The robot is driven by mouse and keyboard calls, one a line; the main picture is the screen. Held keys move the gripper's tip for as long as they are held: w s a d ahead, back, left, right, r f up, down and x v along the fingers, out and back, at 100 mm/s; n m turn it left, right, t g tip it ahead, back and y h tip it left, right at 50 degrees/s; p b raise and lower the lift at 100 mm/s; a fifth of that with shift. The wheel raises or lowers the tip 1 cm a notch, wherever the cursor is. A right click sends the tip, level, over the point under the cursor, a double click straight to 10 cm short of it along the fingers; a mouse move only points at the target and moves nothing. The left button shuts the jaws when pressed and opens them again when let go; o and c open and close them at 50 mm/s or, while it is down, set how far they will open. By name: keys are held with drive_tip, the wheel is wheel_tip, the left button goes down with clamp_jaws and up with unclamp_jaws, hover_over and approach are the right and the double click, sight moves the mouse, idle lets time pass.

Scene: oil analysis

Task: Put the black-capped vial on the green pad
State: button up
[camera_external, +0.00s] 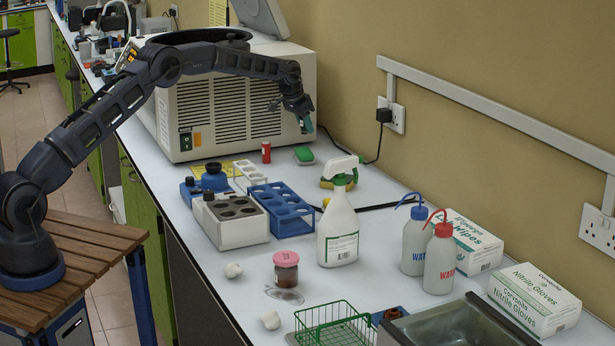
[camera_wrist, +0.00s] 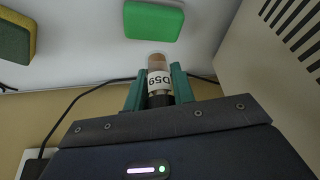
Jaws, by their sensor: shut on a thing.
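The black-capped vial (camera_wrist: 158,82) is between the teal fingers of my gripper (camera_wrist: 159,92) in the wrist view. Its black cap is towards the gripper; its labelled glass body, marked "D59", and its brownish end point out towards the bench. The green pad (camera_wrist: 153,20) lies on the white bench beyond the vial's end, apart from it. In the external view my gripper (camera_external: 307,124) points down above the green pad (camera_external: 304,155), near the right side of the large beige instrument. The vial cannot be made out clearly there.
The beige instrument (camera_external: 240,100) stands close to the left of my gripper. A red container (camera_external: 266,152) is left of the pad. A yellow-green sponge (camera_external: 338,182) is to its right, also in the wrist view (camera_wrist: 14,38). A black cable (camera_external: 350,158) runs behind the pad.

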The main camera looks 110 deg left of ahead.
sight(303, 134)
drive_tip(key=shift+f, duration=2.7)
drive_tip(key=shift+f, duration=0.1)
drive_tip(key=o, duration=1)
drive_tip(key=v, duration=1.2)
drive_tip(key=shift+w, duration=0.1)
